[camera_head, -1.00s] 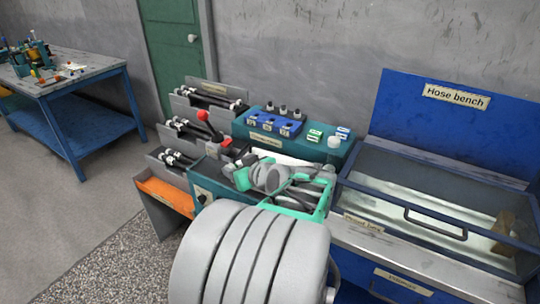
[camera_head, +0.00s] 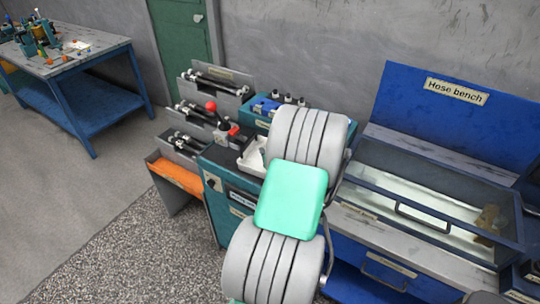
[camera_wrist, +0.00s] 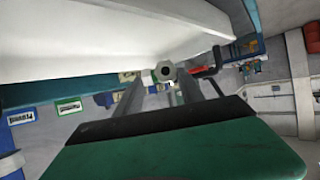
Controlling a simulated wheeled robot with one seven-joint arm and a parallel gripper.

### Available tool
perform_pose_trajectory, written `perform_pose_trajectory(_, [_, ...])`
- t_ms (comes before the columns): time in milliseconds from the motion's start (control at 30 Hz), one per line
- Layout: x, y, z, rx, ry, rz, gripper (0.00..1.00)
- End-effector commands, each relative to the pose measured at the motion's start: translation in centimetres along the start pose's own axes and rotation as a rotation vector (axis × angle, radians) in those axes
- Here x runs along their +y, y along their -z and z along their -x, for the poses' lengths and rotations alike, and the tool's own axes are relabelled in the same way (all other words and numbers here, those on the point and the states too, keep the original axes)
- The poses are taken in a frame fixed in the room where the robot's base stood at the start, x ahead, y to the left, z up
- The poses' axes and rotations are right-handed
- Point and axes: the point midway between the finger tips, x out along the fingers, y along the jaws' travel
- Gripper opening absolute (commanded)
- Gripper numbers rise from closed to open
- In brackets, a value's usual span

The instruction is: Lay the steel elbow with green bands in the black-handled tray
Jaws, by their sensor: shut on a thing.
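In the wrist view my gripper (camera_wrist: 160,84) is shut on a small steel piece (camera_wrist: 166,73). In the head view my arm hides the gripper and the held piece. A white tray (camera_head: 251,158) lies on the teal cabinet, partly behind my arm. A large white surface fills the top of the wrist view, close to the gripper.
Racks of hose fittings (camera_head: 208,90) stand left of the cabinet, with a red-knobbed lever (camera_head: 211,107) beside them. An orange bin (camera_head: 177,177) is below. The blue hose bench (camera_head: 395,200) with its glass-sided box stands right. A blue table (camera_head: 75,85) is far left.

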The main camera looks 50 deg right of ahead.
Motion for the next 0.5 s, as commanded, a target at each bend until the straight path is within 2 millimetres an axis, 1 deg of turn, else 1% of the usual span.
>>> perform_pose_trajectory(33, [-0.2, -0.1, -0.7, 0.001, 0.002, 0.000, 0.00])
perform_pose_trajectory(133, [-0.4, -0.7, -1.8, 0.001, 0.002, 0.000, 0.00])
perform_pose_trajectory(300, [-0.3, -3.2, -3.0, -0.002, 0.000, -0.003, 0.00])
perform_pose_trajectory(500, [-0.3, -3.5, -3.2, 0.004, -0.001, 0.000, 0.00])
